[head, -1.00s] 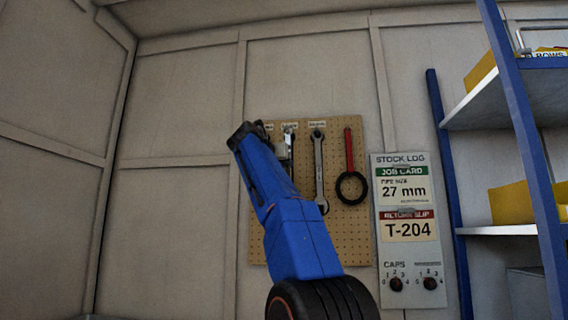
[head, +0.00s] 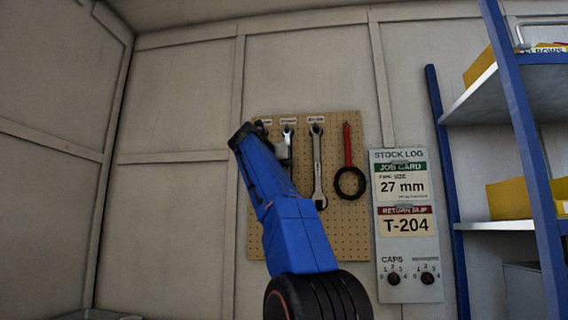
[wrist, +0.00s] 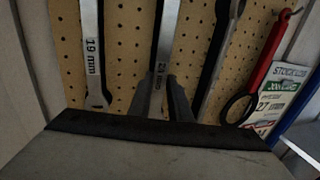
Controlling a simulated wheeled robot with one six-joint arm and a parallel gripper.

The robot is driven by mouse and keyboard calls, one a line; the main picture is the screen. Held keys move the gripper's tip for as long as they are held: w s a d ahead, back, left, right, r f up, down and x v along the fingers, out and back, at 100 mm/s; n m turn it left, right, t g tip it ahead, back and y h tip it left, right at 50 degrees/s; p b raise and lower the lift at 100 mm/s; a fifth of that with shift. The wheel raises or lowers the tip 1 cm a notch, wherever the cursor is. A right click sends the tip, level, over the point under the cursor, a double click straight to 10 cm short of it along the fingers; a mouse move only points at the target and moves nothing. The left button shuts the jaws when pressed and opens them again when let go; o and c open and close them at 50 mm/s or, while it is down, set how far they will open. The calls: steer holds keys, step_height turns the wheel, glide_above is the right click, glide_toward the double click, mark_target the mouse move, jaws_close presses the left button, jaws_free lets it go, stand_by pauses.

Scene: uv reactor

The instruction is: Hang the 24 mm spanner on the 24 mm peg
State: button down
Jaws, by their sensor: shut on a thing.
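The 24 mm spanner (wrist: 163,50) is a flat grey bar in the middle of the wrist view, upright in front of the pegboard; its marking is only partly readable. My gripper (wrist: 157,92) is shut on its lower part, with a dark finger on each side. Its upper end is out of the wrist view, so I cannot tell there whether it sits on a peg. In the head view my blue arm hides most of the gripper, and a grey spanner (head: 287,135) shows partly beside the arm, under a label. The pegboard (head: 290,235) is on the back wall.
A 19 mm spanner (wrist: 91,45) hangs left of the held one. Another spanner (head: 318,165) and a red-handled strap wrench (head: 348,145) hang to the right. Right of the board are the stock log panel (head: 408,255) and a blue shelf rack (head: 530,150).

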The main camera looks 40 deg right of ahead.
steer(key=c, duration=1.6)
jaws_free()
steer(key=shift+o, duration=0.2)
steer(key=shift+a, duration=0.1)
steer(key=v, duration=1.7)
steer(key=shift+a, duration=0.2)
